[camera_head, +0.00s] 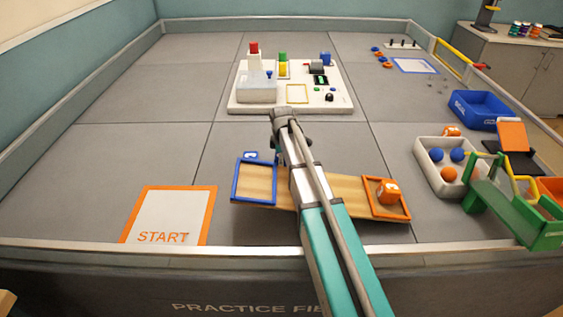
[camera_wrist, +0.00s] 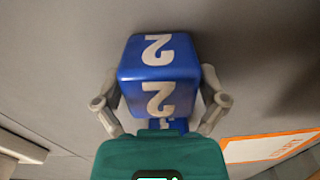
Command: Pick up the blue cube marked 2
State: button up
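The blue cube marked 2 (camera_wrist: 158,72) fills the upper middle of the wrist view, with a white 2 on two of its faces. My gripper (camera_wrist: 160,82) has one grey finger close against each side of it and appears shut on it. The fingertips are partly hidden by the cube, so the contact itself is hard to see. In the head view my gripper (camera_head: 277,150) is mostly hidden behind my arm. A small blue patch with a white mark (camera_head: 250,155) shows to its left, at the back of the blue-framed tray; I cannot tell if it is this cube.
The START pad (camera_head: 170,210) is left, a white panel (camera_head: 240,105) behind, a green rack (camera_head: 515,215) right.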

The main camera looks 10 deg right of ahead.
jog(key=c, duration=0.6)
jog(key=shift+r, duration=0.15)
jog(key=shift+c, duration=0.2)
notch_tip(320, 180, up, 3)
jog(key=p, duration=0.3)
jog(key=s+d+r+p, duration=0.1)
jog(key=s+r+p, duration=0.2)
jog(key=s, duration=0.1)
jog(key=s+d+r+p, duration=0.1)
jog(key=s+r+p, duration=0.2)
jog(key=s, duration=0.2)
jog(key=s+d+r+p, duration=0.1)
jog(key=s+r+p, duration=0.2)
jog(key=s+p, duration=0.1)
jog(key=shift+s+d+r, duration=0.25)
jog(key=shift+s+r, duration=0.05)
jog(key=shift+r, duration=0.1)
